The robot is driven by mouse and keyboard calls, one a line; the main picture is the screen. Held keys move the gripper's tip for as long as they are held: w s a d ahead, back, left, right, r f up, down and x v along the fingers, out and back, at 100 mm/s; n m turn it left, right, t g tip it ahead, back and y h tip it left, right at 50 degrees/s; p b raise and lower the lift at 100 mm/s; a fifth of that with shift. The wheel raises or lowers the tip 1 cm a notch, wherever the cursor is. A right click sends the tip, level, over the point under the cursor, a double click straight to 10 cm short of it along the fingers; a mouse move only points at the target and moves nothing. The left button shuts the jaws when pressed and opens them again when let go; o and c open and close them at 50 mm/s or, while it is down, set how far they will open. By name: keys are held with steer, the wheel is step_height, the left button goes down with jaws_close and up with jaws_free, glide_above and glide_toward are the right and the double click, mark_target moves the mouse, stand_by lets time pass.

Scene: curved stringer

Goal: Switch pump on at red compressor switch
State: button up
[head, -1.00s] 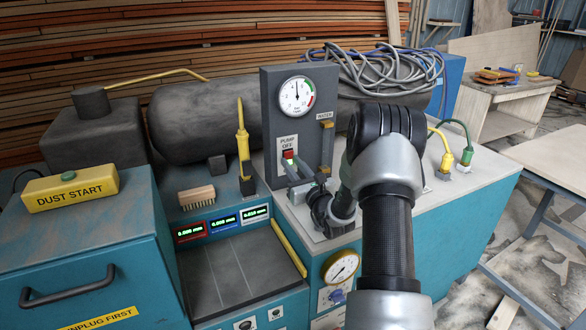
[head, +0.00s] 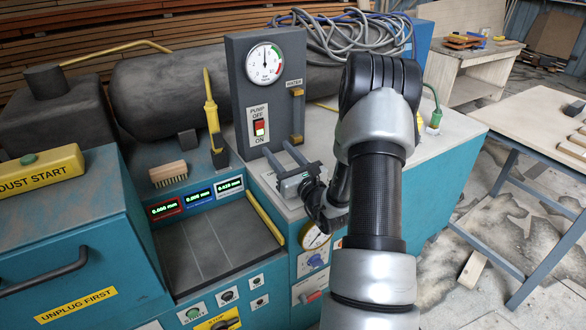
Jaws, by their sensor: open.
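The pump switch (head: 260,127) is on the upright grey panel (head: 239,85), between the words PUMP OFF above and ON below. Its upper part is red and its lower part looks pale and bright. My gripper (head: 278,147) is open and empty. Its two fingers point toward the panel, below and to the right of the switch, and appear apart from it. The whole switch face is in view. A round gauge (head: 265,64) sits above it, with its needle near the top.
A yellow-topped water lever (head: 296,110) is right of the switch. A yellow-handled tool (head: 211,104) stands left of the panel, with a brush (head: 168,174) nearby. A dark tank (head: 170,95) and coiled cables (head: 350,35) are behind.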

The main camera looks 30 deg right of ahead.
steer(key=s, duration=0.5)
steer(key=s+f, duration=0.1)
steer(key=s, duration=0.1)
steer(key=shift+s+d, duration=0.15)
steer(key=shift+s, duration=0.25)
